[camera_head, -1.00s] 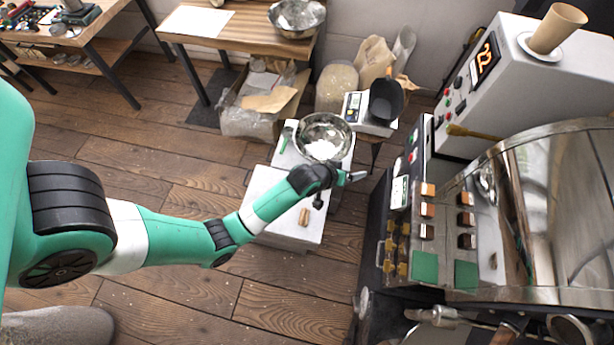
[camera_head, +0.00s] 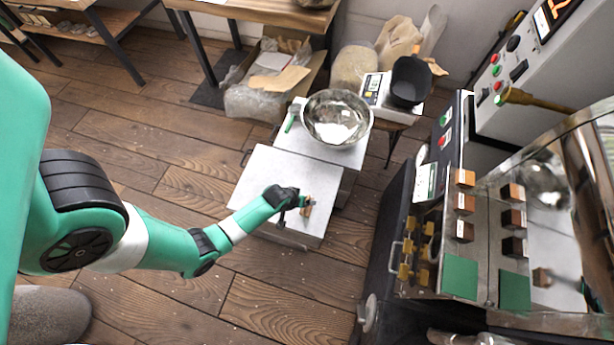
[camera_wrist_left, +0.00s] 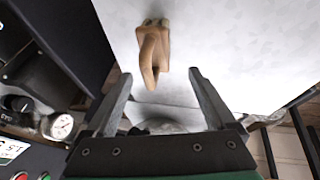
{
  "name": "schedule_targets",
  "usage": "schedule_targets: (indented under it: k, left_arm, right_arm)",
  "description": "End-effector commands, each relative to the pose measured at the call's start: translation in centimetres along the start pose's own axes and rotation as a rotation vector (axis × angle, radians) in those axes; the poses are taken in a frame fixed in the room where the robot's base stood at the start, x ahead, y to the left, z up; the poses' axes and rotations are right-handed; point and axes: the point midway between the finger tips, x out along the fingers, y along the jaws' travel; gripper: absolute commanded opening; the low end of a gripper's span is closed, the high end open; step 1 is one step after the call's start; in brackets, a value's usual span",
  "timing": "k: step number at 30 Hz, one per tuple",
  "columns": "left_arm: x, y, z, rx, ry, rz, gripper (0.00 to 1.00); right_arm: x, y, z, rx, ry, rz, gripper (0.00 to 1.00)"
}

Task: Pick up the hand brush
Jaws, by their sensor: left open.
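The hand brush appears to be the small tan wooden piece (camera_head: 307,209) on the pale top of a low cabinet (camera_head: 262,178). In the left wrist view it is a wooden block with a curved, tapering handle (camera_wrist_left: 151,52); no bristles can be made out. My left gripper (camera_head: 301,202) is low over the cabinet top beside the brush and partly covers it in the head view. In the left wrist view the two fingers (camera_wrist_left: 160,76) are apart, with the handle end between their tips. I see no grip on it. My right gripper is not in view.
Wooden floor (camera_head: 190,190) is open to the left.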

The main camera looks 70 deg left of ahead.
Motion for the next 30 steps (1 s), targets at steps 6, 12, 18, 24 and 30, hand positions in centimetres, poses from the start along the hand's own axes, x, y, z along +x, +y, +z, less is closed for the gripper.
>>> schedule_targets:
  k: [6, 12, 18, 24, 30]
  left_arm:
    - [1.3, 0.1, -0.1, 0.0, 0.001, 0.001, 0.89]
    - [4.9, 0.5, -0.2, 0.0, 0.0, 0.0, 0.89]
    - [5.3, 0.6, -0.5, 0.0, 0.0, 0.0, 0.89]
    - [5.2, 0.6, -0.4, 0.0, 0.0, 0.0, 0.73]
    - [5.2, 0.6, -0.4, 0.0, 0.0, 0.0, 0.37]
  right_arm:
    - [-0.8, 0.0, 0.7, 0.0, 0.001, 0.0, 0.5]
    - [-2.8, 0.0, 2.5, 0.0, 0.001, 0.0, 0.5]
    - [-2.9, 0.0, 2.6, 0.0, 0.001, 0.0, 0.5]
    - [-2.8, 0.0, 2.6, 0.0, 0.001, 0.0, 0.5]
    - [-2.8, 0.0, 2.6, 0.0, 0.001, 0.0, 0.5]
